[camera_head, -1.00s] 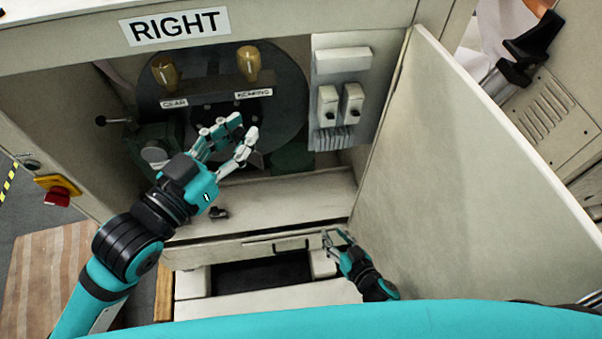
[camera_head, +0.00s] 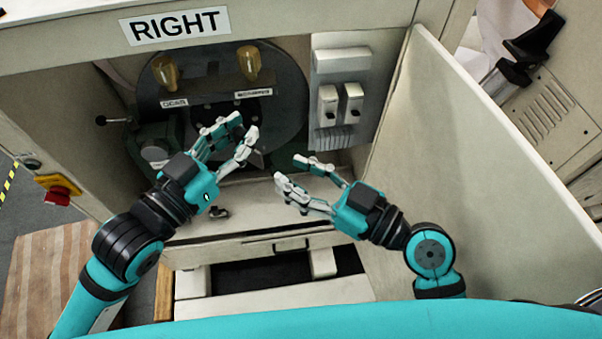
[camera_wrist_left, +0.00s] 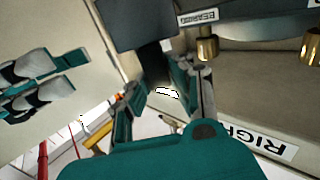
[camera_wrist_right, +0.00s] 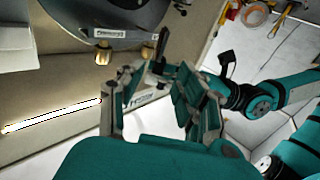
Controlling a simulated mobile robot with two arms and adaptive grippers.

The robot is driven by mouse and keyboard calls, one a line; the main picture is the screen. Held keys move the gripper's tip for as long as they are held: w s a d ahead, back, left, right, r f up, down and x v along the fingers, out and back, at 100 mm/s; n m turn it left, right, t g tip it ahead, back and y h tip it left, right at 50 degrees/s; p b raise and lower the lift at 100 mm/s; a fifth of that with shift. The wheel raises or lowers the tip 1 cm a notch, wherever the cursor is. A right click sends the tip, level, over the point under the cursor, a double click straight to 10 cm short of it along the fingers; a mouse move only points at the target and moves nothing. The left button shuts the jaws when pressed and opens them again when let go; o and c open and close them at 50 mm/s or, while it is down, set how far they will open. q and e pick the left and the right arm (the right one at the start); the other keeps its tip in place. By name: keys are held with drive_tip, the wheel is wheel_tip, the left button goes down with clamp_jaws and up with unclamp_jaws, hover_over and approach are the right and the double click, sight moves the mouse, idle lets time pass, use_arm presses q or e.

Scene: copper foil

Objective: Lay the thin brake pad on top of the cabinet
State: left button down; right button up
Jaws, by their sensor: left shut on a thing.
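The cabinet (camera_head: 285,18) is off-white, stands open in front of me and carries a RIGHT label. My left gripper (camera_head: 243,128) is raised before its opening and is shut on a thin dark piece (camera_head: 256,158), seemingly the brake pad, mostly hidden by the fingers. The dark piece also shows between the fingers in the left wrist view (camera_wrist_left: 155,65) and near the left hand in the right wrist view (camera_wrist_right: 162,44). My right gripper (camera_head: 300,177) is open and empty, to the right of the left one and apart from it.
The open cabinet door (camera_head: 470,150) stands close on the right of my right arm. Inside are a dark disc (camera_head: 290,90), brass-coloured knobs (camera_head: 248,64) and a switch panel (camera_head: 341,95). A small dark object (camera_head: 218,212) lies on the ledge. A drawer (camera_head: 265,245) lies below.

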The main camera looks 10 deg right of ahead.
sight(261, 156)
drive_tip(key=shift+x, duration=3.6)
clamp_jaws()
use_arm(q)
drive_tip(key=c, duration=1.1)
unclamp_jaws()
